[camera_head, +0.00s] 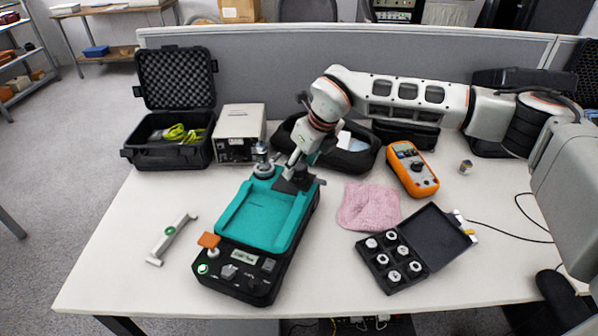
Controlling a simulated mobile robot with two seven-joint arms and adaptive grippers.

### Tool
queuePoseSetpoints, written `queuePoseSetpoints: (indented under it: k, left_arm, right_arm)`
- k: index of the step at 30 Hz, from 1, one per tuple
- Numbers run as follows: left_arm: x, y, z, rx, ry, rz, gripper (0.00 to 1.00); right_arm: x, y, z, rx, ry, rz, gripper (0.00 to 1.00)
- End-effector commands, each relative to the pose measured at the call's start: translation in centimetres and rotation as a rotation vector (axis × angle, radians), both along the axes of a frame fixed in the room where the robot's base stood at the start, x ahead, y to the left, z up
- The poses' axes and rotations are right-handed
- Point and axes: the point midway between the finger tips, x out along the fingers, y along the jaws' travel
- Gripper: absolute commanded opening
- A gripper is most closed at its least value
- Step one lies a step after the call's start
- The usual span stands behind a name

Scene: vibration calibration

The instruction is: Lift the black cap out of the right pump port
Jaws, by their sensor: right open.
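The pump (262,215) is a teal-topped unit on a black base, standing left of centre on the table. A metal fitting (263,168) stands at its far left corner. My right gripper (294,184) is over the pump's far right corner, pointing down, with its fingers open around or just above the right port. The fingers hide that port, and I cannot make out the black cap between them. My left gripper is not in view.
An orange multimeter (413,169), a pink cloth (368,206) and an open black case of several metal fittings (432,250) lie to the right. A grey box (240,133) and an open hard case (173,140) stand behind. A white-green tool (171,238) lies left.

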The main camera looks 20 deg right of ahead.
Motion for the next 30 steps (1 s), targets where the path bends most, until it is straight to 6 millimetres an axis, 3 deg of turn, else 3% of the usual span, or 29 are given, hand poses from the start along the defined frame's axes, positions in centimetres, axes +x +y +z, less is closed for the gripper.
queuePoseSetpoints:
  k: [3, 8, 9, 22, 26, 30]
  left_arm:
    - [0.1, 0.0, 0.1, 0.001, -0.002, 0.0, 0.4]
    - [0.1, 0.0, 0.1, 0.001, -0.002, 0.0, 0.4]
    - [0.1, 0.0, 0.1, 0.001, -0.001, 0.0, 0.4]
    - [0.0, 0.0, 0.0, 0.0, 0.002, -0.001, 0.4]
    - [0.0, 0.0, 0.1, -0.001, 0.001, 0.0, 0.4]
    - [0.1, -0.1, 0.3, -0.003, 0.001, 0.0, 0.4]
  right_arm:
    - [0.0, 0.0, 0.2, 0.001, -0.002, 0.0, 0.49]
    - [0.0, 0.0, 0.2, 0.001, -0.002, 0.0, 0.1]
    - [0.0, 0.0, 0.2, 0.001, -0.002, 0.0, 0.07]
    - [0.1, 0.0, 0.8, 0.001, -0.004, 0.001, 0.07]
    - [0.1, 0.0, 2.2, 0.001, -0.006, 0.0, 0.07]
    - [0.1, 0.0, 4.8, 0.001, -0.007, 0.0, 0.07]
